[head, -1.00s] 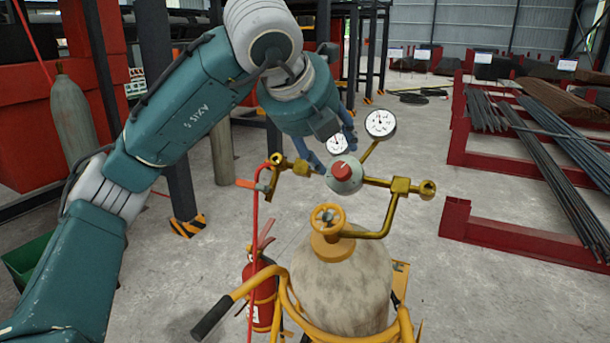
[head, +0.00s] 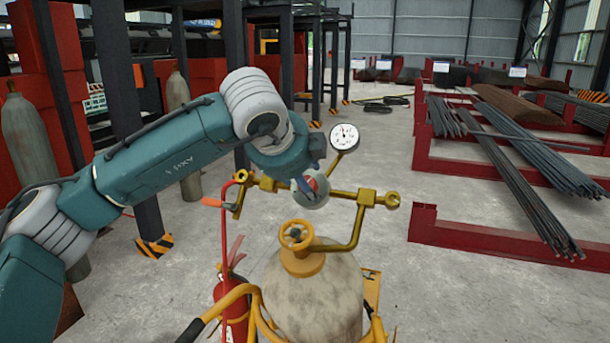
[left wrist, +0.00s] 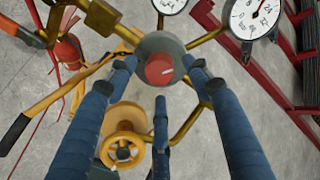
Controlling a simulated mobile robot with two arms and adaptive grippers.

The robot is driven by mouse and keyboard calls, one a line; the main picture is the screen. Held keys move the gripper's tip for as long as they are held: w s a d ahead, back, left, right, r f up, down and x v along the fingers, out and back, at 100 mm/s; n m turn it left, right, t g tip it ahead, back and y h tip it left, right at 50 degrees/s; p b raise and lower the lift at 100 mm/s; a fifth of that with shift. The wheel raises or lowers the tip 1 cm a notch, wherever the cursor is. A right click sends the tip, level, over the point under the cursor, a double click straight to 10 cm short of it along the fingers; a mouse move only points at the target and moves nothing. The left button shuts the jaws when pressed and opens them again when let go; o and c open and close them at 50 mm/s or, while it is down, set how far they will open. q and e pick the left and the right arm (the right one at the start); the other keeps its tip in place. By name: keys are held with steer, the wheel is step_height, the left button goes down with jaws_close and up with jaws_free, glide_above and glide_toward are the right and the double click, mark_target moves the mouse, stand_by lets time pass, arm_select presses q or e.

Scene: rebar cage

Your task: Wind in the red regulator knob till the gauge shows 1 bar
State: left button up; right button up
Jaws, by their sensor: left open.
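The red regulator knob (head: 311,182) sits on the front of the round grey regulator body (head: 318,201), above a tan gas cylinder (head: 310,300). My left gripper (head: 306,187) is at the knob, partly covering it. In the left wrist view its blue fingers are spread around the red knob (left wrist: 160,69), open, with the knob between and beyond the tips; contact cannot be told. A large white gauge (head: 344,137) shows behind the regulator and in the left wrist view (left wrist: 253,14). A second gauge (left wrist: 169,4) is cut by the top edge. My right gripper is out of view.
A brass cylinder valve handwheel (head: 296,235) sits below the regulator. A red hose (head: 225,250) hangs at left beside a red fire extinguisher (head: 232,306). A yellow trolley frame (head: 256,310) surrounds the cylinder. Red rebar racks (head: 480,239) stand at right, with clear floor between.

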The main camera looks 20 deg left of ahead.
arm_select(q)
steer(key=shift+x, duration=1.3)
steer(key=c, duration=1.1)
steer(key=b, duration=0.3)
steer(key=shift+f, duration=0.25)
steer(key=shift+r+b, duration=0.2)
steer(key=shift+b, duration=0.35)
steer(key=shift+r, duration=0.1)
